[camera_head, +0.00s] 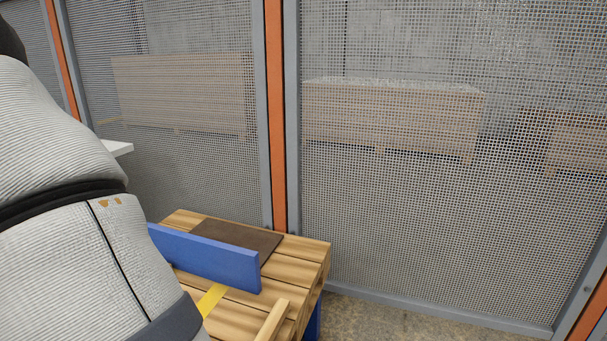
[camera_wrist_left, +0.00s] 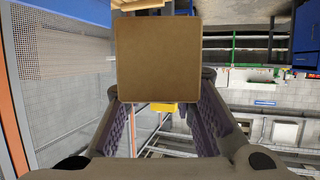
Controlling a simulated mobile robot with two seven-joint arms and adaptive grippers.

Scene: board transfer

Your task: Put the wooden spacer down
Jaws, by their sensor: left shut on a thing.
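A brown wooden block (camera_wrist_left: 157,58), which looks like the wooden spacer, sits between the fingers of my left gripper (camera_wrist_left: 163,88) in the left wrist view. I see its flat, square face, and its length behind that face is hidden. The gripper is shut on it. In the head view my left arm fills the left side, but the gripper and the held spacer are not visible. My right gripper is in neither view.
A slatted wooden stand (camera_head: 312,256) holds a dark brown mat (camera_head: 245,238), a blue upright board (camera_head: 205,256), a yellow strip (camera_head: 211,299) and a light wooden bar (camera_head: 272,320). A mesh fence (camera_head: 440,220) with an orange post (camera_head: 276,120) stands behind.

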